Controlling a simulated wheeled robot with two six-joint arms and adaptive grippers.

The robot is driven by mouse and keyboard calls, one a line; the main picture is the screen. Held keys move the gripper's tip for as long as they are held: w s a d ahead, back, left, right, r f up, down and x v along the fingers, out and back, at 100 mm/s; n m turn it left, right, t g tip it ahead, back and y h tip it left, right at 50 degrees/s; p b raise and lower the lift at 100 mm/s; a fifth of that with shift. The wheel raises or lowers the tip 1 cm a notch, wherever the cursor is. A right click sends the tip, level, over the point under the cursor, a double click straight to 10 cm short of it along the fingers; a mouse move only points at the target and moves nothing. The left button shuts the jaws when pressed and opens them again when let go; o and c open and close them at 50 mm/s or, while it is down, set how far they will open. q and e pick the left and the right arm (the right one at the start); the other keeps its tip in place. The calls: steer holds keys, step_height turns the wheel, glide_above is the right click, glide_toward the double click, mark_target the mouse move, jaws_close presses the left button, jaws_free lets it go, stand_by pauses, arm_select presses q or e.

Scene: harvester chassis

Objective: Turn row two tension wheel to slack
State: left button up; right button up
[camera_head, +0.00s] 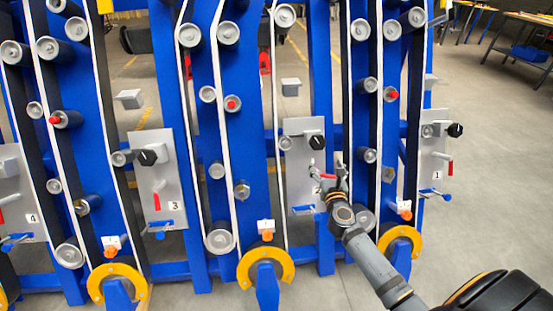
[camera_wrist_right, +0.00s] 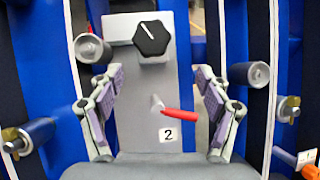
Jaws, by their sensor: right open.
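The row two panel (camera_head: 296,160) is a grey plate marked 2, and it fills the middle of the wrist view (camera_wrist_right: 130,100). A black faceted knob (camera_head: 317,142) sits at its upper right; in the wrist view the knob (camera_wrist_right: 152,40) has a white mark pointing up and slightly left. A red-tipped lever (camera_wrist_right: 178,114) is below it, pointing right. No part is labelled as the tension wheel. My right gripper (camera_wrist_right: 160,82) is open and empty, its fingers either side of the panel, apart from the knob. My left gripper is out of view.
Similar panels stand in the other rows, such as panel 3 (camera_head: 152,178) and panel 1 (camera_head: 434,148). Blue uprights, white belts and grey rollers flank panel 2. A grey roller (camera_wrist_right: 248,74) is near my right-hand finger. The floor at right (camera_head: 480,170) is clear.

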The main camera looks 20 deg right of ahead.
mark_target(318, 144)
steer(key=shift+m, duration=0.8)
steer(key=x, duration=0.6)
steer(key=a+r+b+x, duration=0.1)
steer(key=x, duration=0.2)
steer(key=shift+w, duration=0.45)
steer(key=shift+w+d, duration=0.2)
steer(key=shift+w, duration=0.4)
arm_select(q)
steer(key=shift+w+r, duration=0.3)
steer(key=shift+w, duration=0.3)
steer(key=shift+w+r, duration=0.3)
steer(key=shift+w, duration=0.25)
arm_select(e)
steer(key=c, duration=1.2)
